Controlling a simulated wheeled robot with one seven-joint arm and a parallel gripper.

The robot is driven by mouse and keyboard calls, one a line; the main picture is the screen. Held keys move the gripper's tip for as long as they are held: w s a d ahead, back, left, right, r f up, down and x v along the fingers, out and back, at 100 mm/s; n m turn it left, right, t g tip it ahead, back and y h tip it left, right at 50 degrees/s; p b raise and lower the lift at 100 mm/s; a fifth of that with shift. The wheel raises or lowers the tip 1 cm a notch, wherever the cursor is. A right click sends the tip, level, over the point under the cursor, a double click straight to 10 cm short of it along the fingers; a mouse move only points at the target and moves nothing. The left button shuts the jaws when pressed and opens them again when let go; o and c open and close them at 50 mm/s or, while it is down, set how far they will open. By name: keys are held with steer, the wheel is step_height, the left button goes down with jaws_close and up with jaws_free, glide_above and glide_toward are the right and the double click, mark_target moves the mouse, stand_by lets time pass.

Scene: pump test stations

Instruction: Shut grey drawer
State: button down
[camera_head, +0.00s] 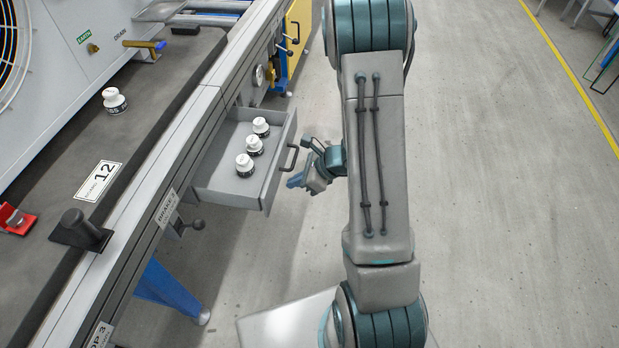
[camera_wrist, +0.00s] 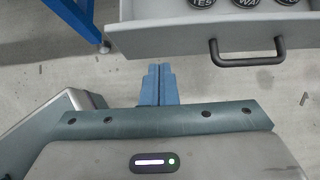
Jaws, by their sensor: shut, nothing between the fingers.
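The grey drawer (camera_head: 236,194) is pulled out of the bench's side in the head view and holds several white-topped knobs with black bases. Its dark bar handle (camera_head: 291,158) is on the front face. In the wrist view the drawer front (camera_wrist: 190,38) crosses the upper right, with the handle (camera_wrist: 248,60) to the right of my fingers. My gripper (camera_head: 295,183) is just outside the drawer front, apart from it and near the handle. In the wrist view my gripper's blue fingers (camera_wrist: 158,75) are together and empty, below the drawer front.
The bench carries a black work surface with a board label (camera_head: 98,181), a red clamp (camera_head: 14,218) and a white-topped knob (camera_head: 114,101). A blue bench leg (camera_head: 168,290) stands below the drawer. A yellow panel (camera_head: 296,40) is farther back.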

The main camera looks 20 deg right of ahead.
mark_target(271, 183)
steer(key=shift+w+a, duration=0.5)
steer(key=shift+a, duration=0.4)
steer(key=shift+w+a, duration=0.45)
steer(key=shift+a, duration=0.4)
